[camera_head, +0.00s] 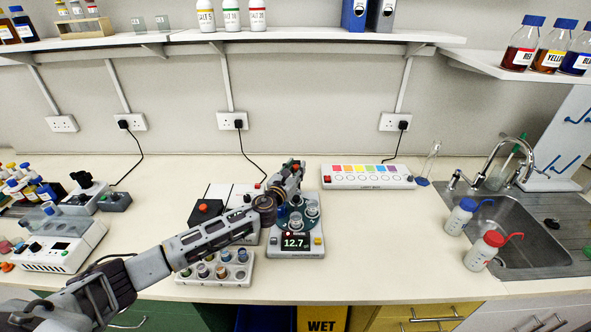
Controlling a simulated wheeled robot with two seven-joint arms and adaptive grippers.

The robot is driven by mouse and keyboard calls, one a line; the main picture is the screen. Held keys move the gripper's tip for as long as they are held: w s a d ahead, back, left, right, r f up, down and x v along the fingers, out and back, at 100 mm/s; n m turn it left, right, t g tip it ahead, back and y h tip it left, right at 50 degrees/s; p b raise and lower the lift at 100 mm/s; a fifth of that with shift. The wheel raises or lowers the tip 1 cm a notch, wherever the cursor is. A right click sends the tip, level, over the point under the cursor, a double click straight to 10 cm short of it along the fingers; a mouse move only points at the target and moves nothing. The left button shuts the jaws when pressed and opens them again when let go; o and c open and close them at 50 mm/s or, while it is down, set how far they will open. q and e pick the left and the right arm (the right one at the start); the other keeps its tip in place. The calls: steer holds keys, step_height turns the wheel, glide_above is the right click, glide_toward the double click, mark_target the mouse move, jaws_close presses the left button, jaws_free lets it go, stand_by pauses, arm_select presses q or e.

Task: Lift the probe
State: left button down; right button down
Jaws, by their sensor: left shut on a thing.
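My left arm reaches in from the lower left, and its gripper (293,174) is above the back of a white meter (312,250) whose display reads 12.7. The left gripper is shut on the probe, which is mostly hidden by the fingers and hard to make out. Small pale cups stand on a dark round holder (297,228) on the meter, just below and right of the gripper. I cannot tell whether the probe's lower end is in a cup. My right gripper is not in view.
A white rack (218,281) with several vials stands left of the meter, partly under my arm. A strip with coloured squares (365,185) lies behind to the right. Wash bottles (483,250) stand beside the sink (520,240). The bench right of the meter is clear.

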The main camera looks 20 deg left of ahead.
arm_select(q)
steer(key=c, duration=1.3)
jaws_free()
steer(key=shift+w+a+r, duration=0.15)
steer(key=shift+r, duration=0.3)
steer(key=shift+f, duration=0.25)
steer(key=shift+s, duration=0.25)
steer(key=shift+s+a, duration=0.25)
steer(key=shift+s, duration=1.7)
steer(key=shift+s+a, duration=0.2)
steer(key=shift+s, duration=1.75)
steer(key=shift+s+a, duration=0.25)
steer(key=shift+s, duration=1.7)
